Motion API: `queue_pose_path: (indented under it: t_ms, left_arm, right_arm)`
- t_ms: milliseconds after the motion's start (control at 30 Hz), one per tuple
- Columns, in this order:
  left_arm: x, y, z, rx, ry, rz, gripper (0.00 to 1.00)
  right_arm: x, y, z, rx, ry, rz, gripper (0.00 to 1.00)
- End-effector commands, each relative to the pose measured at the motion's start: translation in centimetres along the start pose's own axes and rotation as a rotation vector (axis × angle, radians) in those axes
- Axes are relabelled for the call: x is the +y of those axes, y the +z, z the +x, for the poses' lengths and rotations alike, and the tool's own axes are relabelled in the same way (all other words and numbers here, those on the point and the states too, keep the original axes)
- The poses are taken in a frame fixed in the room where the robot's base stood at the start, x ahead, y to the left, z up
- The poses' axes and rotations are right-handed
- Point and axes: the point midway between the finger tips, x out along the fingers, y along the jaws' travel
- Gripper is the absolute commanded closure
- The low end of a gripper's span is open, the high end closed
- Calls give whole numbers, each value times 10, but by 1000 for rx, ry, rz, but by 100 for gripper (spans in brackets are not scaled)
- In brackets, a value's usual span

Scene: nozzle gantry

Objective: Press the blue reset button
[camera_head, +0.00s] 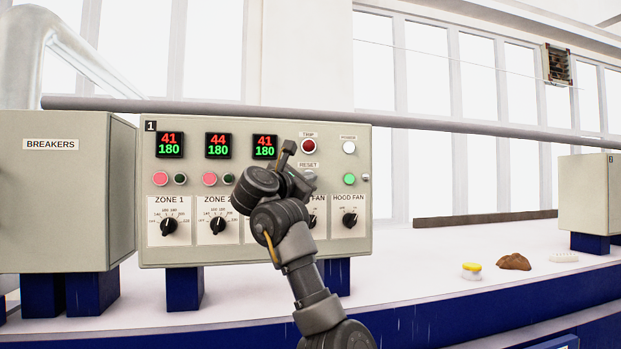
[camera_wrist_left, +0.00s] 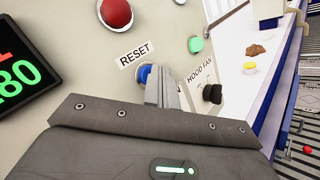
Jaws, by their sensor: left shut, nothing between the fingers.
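The blue reset button (camera_wrist_left: 143,74) is on the panel under the RESET label (camera_wrist_left: 134,54) in the left wrist view. My left gripper (camera_wrist_left: 158,72) is shut and empty. Its fingertips are at the button's right side and cover part of it; I cannot tell whether they touch it. In the head view my left gripper (camera_head: 309,178) is just below the RESET label (camera_head: 309,165) and hides the button. My right gripper is not in view.
The red TRIP button (camera_head: 309,146) is above the label. A breaker box (camera_head: 65,200) stands left. A yellow-topped item (camera_head: 472,271) and brown lump (camera_head: 514,262) lie on the bench.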

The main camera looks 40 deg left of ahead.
Motion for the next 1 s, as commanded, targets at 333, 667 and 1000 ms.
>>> queue_pose_path:
  t_ms: [333, 667, 1000]
  left_arm:
    - [-8, 6, -10, 0, 0, 1, 100]
    - [-9, 8, -12, 1, 0, 1, 100]
    - [-24, 26, -35, 3, 2, 3, 100]
  right_arm:
    - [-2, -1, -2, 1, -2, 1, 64]
    - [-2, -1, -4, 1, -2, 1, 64]
    - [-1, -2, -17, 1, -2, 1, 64]
